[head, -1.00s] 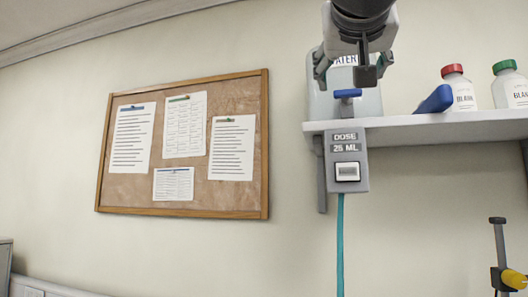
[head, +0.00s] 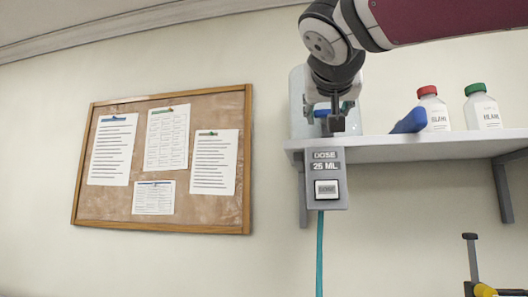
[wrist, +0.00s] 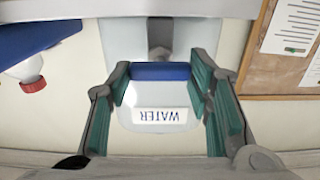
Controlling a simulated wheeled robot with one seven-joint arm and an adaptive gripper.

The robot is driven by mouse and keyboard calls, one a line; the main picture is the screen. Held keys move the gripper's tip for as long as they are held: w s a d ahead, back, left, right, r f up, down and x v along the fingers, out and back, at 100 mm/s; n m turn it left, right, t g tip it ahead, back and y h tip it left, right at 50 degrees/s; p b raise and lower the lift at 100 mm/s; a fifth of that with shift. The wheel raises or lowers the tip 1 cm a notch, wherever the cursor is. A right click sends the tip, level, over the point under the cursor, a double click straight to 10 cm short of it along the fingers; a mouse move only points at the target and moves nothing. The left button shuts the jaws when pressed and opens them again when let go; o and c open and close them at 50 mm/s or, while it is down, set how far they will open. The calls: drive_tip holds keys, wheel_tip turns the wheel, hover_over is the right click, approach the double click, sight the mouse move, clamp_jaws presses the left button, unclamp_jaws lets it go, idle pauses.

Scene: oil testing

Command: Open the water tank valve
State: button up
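The water tank (head: 298,103) is a translucent container on the shelf, mostly hidden behind my gripper in the head view. Its body and WATER label show upside down in the wrist view (wrist: 160,115). The blue valve handle (wrist: 160,71) is a horizontal bar lying between my fingertips in the wrist view. A small part of it (head: 321,113) shows beside my gripper in the head view. My gripper (wrist: 161,80) is open, with green-padded fingers on either side of the handle. Small gaps seem to separate pads and handle; contact is unclear. It also shows in the head view (head: 333,118).
The shelf (head: 440,148) holds a blue object (head: 409,121), a red-capped bottle (head: 434,112) and a green-capped bottle (head: 483,110). A dose box (head: 325,170) with a button hangs at its front edge. A corkboard (head: 120,205) is on the left wall.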

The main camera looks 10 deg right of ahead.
drive_tip(key=shift+c, duration=0.7)
drive_tip(key=shift+n, duration=0.3)
drive_tip(key=n, duration=0.3)
drive_tip(key=n+p, duration=0.1)
drive_tip(key=n, duration=0.5)
drive_tip(key=shift+a, duration=0.15)
drive_tip(key=n+p, duration=0.2)
drive_tip(key=n, duration=0.3)
drive_tip(key=shift+f, duration=0.15)
drive_tip(key=shift+f+n+p, duration=0.1)
drive_tip(key=shift+n+p, duration=0.65)
drive_tip(key=shift+n, duration=0.85)
drive_tip(key=shift+w, duration=0.1)
